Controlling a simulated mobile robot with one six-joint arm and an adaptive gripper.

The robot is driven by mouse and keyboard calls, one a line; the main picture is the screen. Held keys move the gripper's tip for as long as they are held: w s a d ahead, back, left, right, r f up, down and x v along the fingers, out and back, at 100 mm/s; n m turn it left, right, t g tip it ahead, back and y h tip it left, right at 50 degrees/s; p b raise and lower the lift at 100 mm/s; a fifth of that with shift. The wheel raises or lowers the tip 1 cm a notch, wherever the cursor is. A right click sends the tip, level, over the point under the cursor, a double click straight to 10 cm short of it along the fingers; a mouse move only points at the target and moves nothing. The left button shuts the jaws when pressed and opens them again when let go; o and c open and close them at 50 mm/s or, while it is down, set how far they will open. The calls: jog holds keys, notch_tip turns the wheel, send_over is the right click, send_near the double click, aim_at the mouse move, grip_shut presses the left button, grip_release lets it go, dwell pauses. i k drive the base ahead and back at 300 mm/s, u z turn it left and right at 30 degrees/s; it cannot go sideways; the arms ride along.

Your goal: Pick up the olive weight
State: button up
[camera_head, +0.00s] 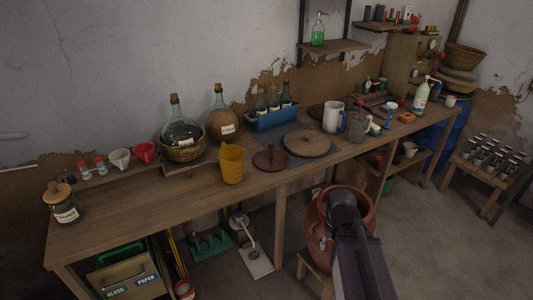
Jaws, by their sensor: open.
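I cannot tell for sure which thing is the olive weight. A dark red-brown disc with an upright knob (270,158) lies on the wooden bench and may be it. A larger round wooden lid (307,144) with a small knob lies just to its right. My dark gripper (344,198) is at the end of my arm, in front of the bench, over a large terracotta jar (368,207). It is apart from both discs and appears empty; its fingertips are not clearly distinguishable. My arm hides part of the jar's mouth and inside.
A yellow jug (231,164) stands left of the red-brown disc. A blue crate of bottles (277,119) is behind it. Glass demijohns (181,133) stand at the back left. A white pitcher (333,116) stands right of the wooden lid. The bench's front left is mostly clear.

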aim_at(271, 160)
jog(key=i, duration=1.1)
jog(key=z, duration=0.05)
